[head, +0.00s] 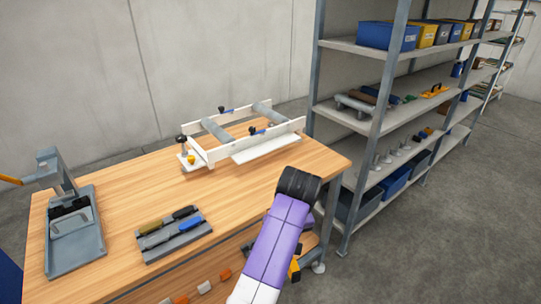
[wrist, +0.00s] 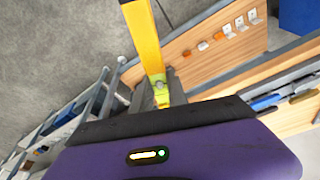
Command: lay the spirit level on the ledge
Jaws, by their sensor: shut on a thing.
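The yellow spirit level (wrist: 145,42) is in my gripper (wrist: 160,90), seen in the wrist view. It runs from the jaws to the top edge, with a small greenish vial near the jaws. In the head view only a small yellow piece of the level (head: 295,269) shows beside my purple arm, below the bench's front right edge. My arm hides the jaws there. A white plate like a ledge (head: 266,148) lies along the front of a white frame on the bench, apart from the level and empty.
The wooden bench (head: 130,190) bears a tool tray (head: 178,238) and a grey stand (head: 75,255) at left. The white frame (head: 205,158) carries grey rollers and blue-handled clamps. A metal shelf rack (head: 375,120) stands close at right. The bench's front right is clear.

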